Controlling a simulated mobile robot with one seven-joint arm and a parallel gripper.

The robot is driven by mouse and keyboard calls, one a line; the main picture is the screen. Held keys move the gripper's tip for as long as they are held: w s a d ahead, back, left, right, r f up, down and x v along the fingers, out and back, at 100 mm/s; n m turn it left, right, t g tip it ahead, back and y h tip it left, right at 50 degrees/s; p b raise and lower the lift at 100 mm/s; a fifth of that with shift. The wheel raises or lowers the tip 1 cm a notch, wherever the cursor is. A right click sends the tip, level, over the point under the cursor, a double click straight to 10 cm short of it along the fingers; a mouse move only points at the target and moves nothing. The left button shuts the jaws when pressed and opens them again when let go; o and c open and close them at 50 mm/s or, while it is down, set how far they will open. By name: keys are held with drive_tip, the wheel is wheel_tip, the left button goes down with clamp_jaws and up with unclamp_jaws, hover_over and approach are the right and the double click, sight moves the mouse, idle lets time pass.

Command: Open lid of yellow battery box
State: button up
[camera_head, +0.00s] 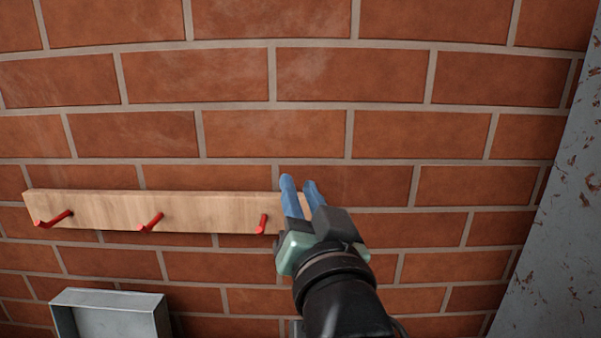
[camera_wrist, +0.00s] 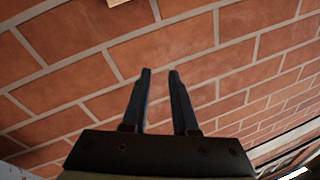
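No yellow battery box and no lid of one shows in either view. My gripper (camera_head: 300,182) has two blue fingers and points up toward the brick wall, in front of the right end of a wooden hook rail. In the wrist view my gripper (camera_wrist: 160,72) shows its two dark fingers a small gap apart, with nothing between them. Only brick wall shows beyond the fingertips.
A wooden rail (camera_head: 180,211) with red hooks is fixed on the brick wall (camera_head: 350,75). A grey metal tray or box (camera_head: 110,299) shows at the lower left. A scuffed grey panel (camera_head: 560,240) stands at the right.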

drive_tip(key=shift+s+r+t+h, duration=0.15)
drive_tip(key=shift+s+r+t, duration=0.1)
drive_tip(key=shift+r, duration=0.5)
drive_tip(key=shift+s+r+t+h, duration=0.15)
drive_tip(key=shift+s+r+t, duration=0.1)
drive_tip(key=shift+r, duration=0.5)
